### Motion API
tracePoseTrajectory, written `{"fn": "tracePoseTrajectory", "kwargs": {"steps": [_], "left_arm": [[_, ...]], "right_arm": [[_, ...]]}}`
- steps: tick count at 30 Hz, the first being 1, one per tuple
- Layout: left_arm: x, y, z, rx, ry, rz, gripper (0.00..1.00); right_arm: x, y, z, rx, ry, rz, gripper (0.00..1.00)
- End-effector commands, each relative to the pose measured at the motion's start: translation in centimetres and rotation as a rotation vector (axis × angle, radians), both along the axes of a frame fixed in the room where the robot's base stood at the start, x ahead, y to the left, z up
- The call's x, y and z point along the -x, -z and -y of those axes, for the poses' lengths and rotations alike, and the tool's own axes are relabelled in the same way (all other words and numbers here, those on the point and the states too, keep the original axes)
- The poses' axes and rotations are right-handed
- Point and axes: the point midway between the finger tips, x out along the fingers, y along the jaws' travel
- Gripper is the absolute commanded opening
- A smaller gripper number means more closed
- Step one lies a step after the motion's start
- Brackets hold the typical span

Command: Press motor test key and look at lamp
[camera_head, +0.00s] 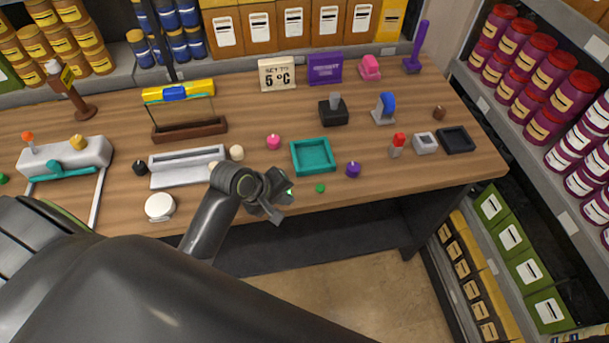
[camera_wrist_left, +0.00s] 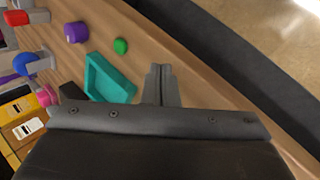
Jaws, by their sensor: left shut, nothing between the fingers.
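My left gripper (camera_head: 276,208) is over the front edge of the wooden table, left of and in front of the teal square tray (camera_head: 312,156). Its fingers also show in the left wrist view (camera_wrist_left: 161,84), shut and empty, beside the teal tray (camera_wrist_left: 109,79). A small green round piece (camera_head: 320,188) lies near the table's front edge, right of the gripper; it shows in the wrist view too (camera_wrist_left: 121,46). A small bright green spot (camera_head: 290,192) shows at the fingertips. I cannot tell which piece is the motor test key or the lamp. My right gripper is not in view.
A purple knob (camera_head: 353,170), a pink knob (camera_head: 273,142) and a cream knob (camera_head: 237,152) stand around the tray. A white round piece (camera_head: 160,207) and a grey slotted block (camera_head: 187,165) are to the left. A blue-handled lever (camera_head: 385,108) stands farther back.

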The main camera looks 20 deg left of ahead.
Motion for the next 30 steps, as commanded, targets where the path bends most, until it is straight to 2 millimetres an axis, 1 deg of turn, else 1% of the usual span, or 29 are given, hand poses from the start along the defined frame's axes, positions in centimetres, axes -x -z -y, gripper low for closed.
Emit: {"fn": "tracePoseTrajectory", "kwargs": {"steps": [1, 6, 9, 12, 15, 18, 24, 30], "left_arm": [[-1.5, -1.1, 0.7, 0.06, -0.041, -0.006, 0.0], [-5.1, -4.1, 3.0, 0.269, -0.181, -0.066, 0.0], [-6.7, -5.8, 4.1, 0.366, -0.244, -0.106, 0.0], [-7.7, -6.9, 4.9, 0.437, -0.288, -0.141, 0.0], [-8.3, -7.7, 5.4, 0.479, -0.315, -0.165, 0.0], [-8.6, -8.0, 5.6, 0.498, -0.328, -0.175, 0.0], [-8.6, -8.0, 5.6, 0.5, -0.329, -0.176, 0.0], [-8.6, -7.9, 5.6, 0.499, -0.329, -0.176, 0.0]], "right_arm": [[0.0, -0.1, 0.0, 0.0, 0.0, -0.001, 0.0], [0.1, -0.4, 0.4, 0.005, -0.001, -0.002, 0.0], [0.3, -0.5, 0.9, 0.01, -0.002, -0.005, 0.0], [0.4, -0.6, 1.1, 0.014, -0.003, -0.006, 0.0], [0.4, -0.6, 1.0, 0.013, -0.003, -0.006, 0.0], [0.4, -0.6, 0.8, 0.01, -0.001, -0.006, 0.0], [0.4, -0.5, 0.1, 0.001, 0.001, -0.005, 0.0], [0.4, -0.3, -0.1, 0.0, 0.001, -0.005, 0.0]]}}
